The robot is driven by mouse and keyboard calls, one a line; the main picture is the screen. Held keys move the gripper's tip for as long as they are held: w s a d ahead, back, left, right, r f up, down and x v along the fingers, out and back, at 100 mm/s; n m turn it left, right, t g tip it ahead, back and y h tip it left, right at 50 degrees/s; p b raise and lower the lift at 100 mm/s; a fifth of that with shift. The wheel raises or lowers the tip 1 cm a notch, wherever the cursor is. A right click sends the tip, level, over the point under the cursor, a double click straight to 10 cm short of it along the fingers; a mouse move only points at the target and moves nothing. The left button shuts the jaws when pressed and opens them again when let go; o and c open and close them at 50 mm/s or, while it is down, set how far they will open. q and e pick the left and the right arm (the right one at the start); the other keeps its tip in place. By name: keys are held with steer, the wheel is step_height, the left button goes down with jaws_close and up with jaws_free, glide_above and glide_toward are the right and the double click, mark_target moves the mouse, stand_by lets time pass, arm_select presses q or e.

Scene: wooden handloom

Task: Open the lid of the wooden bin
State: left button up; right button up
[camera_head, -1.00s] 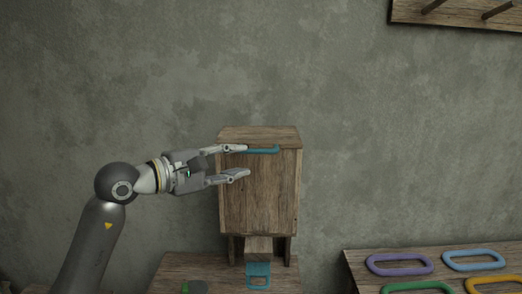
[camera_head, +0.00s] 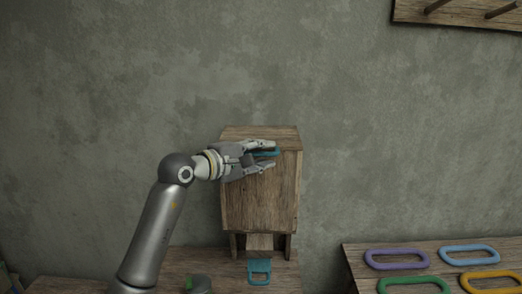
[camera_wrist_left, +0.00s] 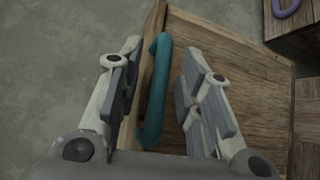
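The wooden bin (camera_head: 262,205) stands upright against the wall on a wooden bench. Its lid (camera_head: 262,133) is down on top. A teal handle (camera_head: 268,153) sits at the lid's front edge; it also shows in the left wrist view (camera_wrist_left: 155,92). My left gripper (camera_head: 272,156) reaches in from the left. Its fingers are open, one on each side of the handle, with gaps visible between the fingers and the handle in the left wrist view (camera_wrist_left: 157,88). My right gripper is not in view.
At right, a table (camera_head: 352,262) holds several coloured oval rings, including a purple one (camera_head: 397,259). A pegged wooden shelf (camera_head: 462,13) is on the wall at upper right.

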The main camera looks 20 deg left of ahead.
arm_select(q)
steer(key=c, duration=0.7)
steer(key=shift+d+f, duration=0.1)
steer(key=shift+f, duration=0.05)
jaws_close()
